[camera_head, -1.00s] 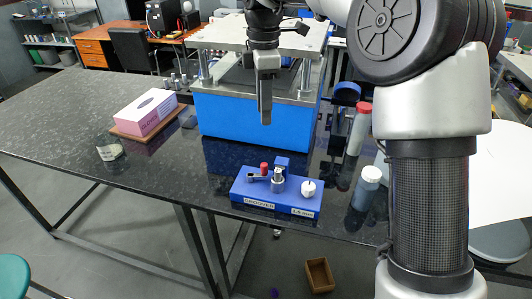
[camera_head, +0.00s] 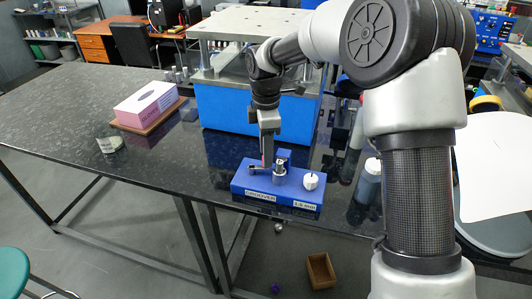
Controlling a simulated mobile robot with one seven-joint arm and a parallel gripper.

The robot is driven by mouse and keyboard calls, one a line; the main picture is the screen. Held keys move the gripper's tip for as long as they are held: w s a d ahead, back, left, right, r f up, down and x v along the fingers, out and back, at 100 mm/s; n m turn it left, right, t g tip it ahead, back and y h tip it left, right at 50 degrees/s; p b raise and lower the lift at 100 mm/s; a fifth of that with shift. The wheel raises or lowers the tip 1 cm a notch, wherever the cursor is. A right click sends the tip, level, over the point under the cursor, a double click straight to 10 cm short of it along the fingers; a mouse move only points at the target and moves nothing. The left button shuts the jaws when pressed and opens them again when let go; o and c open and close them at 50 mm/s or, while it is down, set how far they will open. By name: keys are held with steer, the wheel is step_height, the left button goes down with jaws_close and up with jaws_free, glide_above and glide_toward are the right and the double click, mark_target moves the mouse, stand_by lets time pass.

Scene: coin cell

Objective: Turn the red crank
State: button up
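The blue crimping device (camera_head: 240,184), labelled "GROOVER", sits near the front edge of the dark stone table. It carries a metal post (camera_head: 280,173), a small blue block behind it and a white knob (camera_head: 311,181) at its right. The metal crank arm (camera_head: 256,170) points left from the post. The red crank knob is almost wholly hidden behind my gripper, with at most a thin red sliver showing. My gripper (camera_head: 267,162) points down right at the knob's place. The view does not show whether its fingers are open or closed around the knob.
A blue press (camera_head: 226,110) with a metal top plate stands just behind the device. A dark-filled bottle (camera_head: 367,182) stands to its right. A pink tissue box (camera_head: 147,104) and a glass dish (camera_head: 110,144) are at the left. The table's front left is clear.

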steer(key=shift+f, duration=0.3)
jaws_close()
steer(key=shift+s, duration=0.1)
